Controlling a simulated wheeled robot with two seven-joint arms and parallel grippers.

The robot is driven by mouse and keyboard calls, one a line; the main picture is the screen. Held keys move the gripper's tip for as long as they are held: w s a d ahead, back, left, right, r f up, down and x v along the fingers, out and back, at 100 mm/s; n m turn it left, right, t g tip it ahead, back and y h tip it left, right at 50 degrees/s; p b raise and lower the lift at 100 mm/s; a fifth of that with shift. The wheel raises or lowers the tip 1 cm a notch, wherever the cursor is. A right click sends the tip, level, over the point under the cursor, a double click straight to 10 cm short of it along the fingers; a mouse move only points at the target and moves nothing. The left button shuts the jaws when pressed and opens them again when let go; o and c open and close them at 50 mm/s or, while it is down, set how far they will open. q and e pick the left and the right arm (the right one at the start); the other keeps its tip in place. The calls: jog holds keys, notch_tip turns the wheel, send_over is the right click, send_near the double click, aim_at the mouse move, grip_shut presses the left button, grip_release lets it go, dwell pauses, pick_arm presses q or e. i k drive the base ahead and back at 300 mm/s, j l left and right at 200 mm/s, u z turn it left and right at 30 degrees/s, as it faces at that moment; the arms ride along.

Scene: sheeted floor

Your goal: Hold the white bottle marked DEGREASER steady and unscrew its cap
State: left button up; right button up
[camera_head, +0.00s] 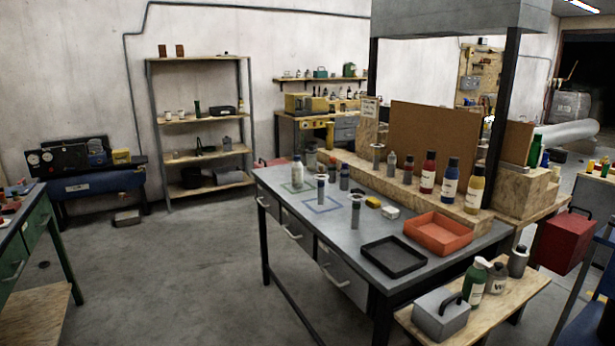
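A white bottle (297,173) stands upright near the far left corner of the grey workbench, at a green outlined square. Its cap is on top; its label is too small to read, so I cannot confirm the word DEGREASER. Another pale bottle (497,279) with a dark top stands on the low wooden bench at the right front; its label is also unreadable. Neither of my grippers shows in the head view, and nothing touches the white bottle.
The grey workbench (278,205) also bears several small bottles, a black tray (393,268) and an orange tray (437,242). Red, blue and yellow bottles stand on a wooden ledge behind. A grey toolbox (440,316) sits on the low bench.

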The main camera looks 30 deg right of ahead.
aim_at(297, 167)
jog(key=i+z, duration=0.2)
jog(key=z, duration=0.3)
jog(key=i+z, duration=0.2)
jog(key=z, duration=0.3)
jog(key=i+j+z, duration=0.25)
jog(key=i+j, duration=0.2)
jog(key=i+j+z, duration=0.2)
jog(key=i+j, duration=0.25)
jog(key=i+j+z, duration=0.25)
jog(key=i+j, duration=0.15)
jog(key=j, duration=0.3)
